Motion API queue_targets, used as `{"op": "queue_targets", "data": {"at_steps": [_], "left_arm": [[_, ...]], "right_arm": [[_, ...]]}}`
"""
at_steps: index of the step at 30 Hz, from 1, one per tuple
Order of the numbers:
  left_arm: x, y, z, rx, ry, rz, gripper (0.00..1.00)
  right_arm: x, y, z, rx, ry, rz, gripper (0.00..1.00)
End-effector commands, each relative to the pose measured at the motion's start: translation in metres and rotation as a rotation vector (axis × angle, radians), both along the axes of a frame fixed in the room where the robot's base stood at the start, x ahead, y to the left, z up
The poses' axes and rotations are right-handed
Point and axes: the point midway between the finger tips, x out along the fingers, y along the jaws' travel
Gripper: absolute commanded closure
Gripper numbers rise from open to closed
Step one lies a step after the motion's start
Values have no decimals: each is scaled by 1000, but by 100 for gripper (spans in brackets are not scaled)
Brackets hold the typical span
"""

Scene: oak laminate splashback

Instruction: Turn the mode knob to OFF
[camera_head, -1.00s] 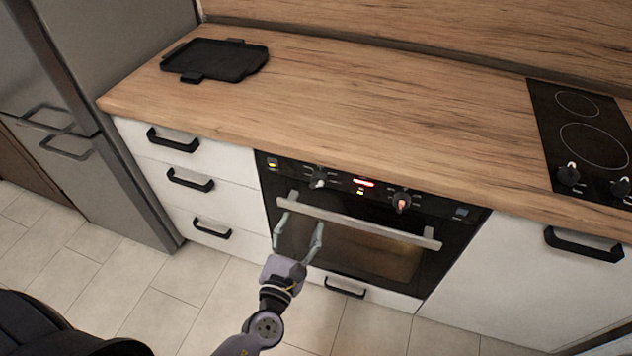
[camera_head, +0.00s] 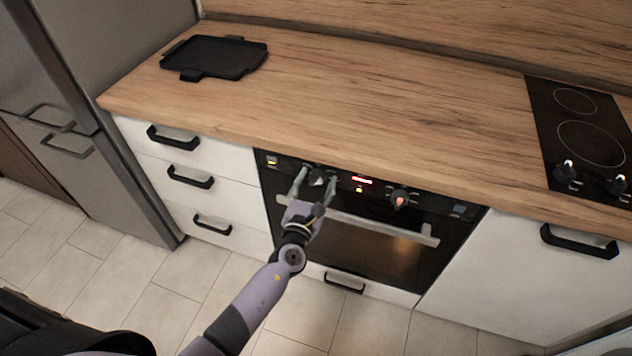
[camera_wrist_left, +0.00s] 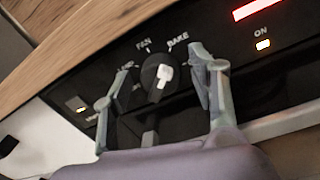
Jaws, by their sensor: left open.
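The mode knob (camera_head: 317,178) is a black round knob with a white pointer, at the left of the oven's control panel. It shows close up in the left wrist view (camera_wrist_left: 157,75), with FAN printed above left and BAKE above right; other labels are partly hidden by the left finger. Which label the pointer marks I cannot tell. My left gripper (camera_head: 317,172) is open in front of the panel, one finger on each side of the knob. In the left wrist view its fingers (camera_wrist_left: 161,64) stand apart from the knob. My right gripper is not in view.
A second knob with a red glow (camera_head: 400,199) sits right of the red display (camera_head: 362,181). The oven handle bar (camera_head: 360,222) runs below the panel; the wooden counter (camera_head: 400,120) overhangs above.

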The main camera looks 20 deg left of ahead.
Motion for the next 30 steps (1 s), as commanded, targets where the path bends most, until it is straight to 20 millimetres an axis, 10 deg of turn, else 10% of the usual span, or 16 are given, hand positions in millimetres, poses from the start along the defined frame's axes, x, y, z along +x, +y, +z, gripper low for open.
{"op": "queue_targets", "data": {"at_steps": [30], "left_arm": [[-1, 0, -1, -15, 1, -1, 94]], "right_arm": [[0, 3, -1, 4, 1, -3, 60]]}}
